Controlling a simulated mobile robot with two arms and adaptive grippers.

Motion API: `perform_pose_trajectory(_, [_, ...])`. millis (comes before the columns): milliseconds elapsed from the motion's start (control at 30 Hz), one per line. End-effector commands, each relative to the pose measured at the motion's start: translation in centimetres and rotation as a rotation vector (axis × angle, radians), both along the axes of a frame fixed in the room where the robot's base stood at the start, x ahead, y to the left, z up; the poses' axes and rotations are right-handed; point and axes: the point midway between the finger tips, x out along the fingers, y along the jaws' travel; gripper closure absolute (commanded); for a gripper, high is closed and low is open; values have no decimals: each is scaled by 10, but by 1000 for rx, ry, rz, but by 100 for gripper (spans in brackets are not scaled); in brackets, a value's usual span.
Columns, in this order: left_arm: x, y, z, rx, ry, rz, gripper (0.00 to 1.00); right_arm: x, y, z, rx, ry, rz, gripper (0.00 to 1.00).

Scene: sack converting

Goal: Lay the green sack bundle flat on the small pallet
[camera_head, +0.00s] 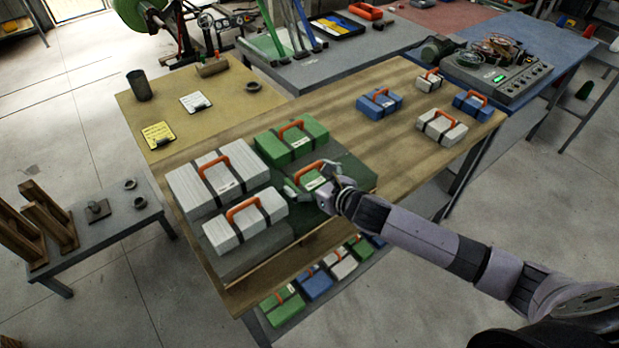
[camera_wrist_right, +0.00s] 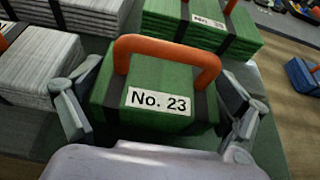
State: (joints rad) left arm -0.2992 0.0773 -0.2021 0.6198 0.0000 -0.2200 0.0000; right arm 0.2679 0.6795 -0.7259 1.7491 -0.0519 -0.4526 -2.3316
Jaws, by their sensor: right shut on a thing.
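My right gripper (camera_head: 315,185) is shut on a small green sack bundle (camera_head: 311,176) with an orange handle, two dark straps and a label. In the right wrist view, the fingers of the gripper (camera_wrist_right: 160,115) flank the green bundle (camera_wrist_right: 150,87), whose label reads "No. 23". The bundle looks about level, over the dark green part (camera_head: 355,172) of a low slab that I take for the small pallet. I cannot tell whether the bundle touches it. A larger green bundle (camera_head: 284,147) lies just behind. My left gripper is not in view.
Large (camera_head: 190,183) and smaller (camera_head: 224,234) white bundles lie left of the held one, on the slab's grey part (camera_head: 255,260). Small blue (camera_head: 375,107) and white (camera_head: 440,131) bundles stand at the table's far right. The wooden table top (camera_head: 330,112) between is clear.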

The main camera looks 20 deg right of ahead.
Motion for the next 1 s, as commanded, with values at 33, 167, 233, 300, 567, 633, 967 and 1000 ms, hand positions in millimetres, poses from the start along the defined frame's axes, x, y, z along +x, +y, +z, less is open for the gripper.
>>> perform_pose_trajectory(33, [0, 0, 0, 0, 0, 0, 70, 0, 0, 0, 1, -2, 0, 37])
perform_pose_trajectory(167, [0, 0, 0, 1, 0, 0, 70, 0, 0, 0, 0, -2, 0, 37])
perform_pose_trajectory(233, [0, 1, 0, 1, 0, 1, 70, 0, 0, 0, 0, -2, 0, 37])
perform_pose_trajectory(300, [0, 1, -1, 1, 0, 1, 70, 0, 0, -2, 0, -2, 0, 37])
perform_pose_trajectory(567, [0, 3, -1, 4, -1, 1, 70, 0, 0, -2, 0, -1, 0, 0])
perform_pose_trajectory(633, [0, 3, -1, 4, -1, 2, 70, 0, 0, -2, 0, -1, 0, 0])
perform_pose_trajectory(967, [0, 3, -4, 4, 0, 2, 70, -15, -6, 5, -4, 0, 1, 0])
perform_pose_trajectory(1000, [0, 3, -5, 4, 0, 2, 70, -21, -8, 7, -3, 0, 1, 0])
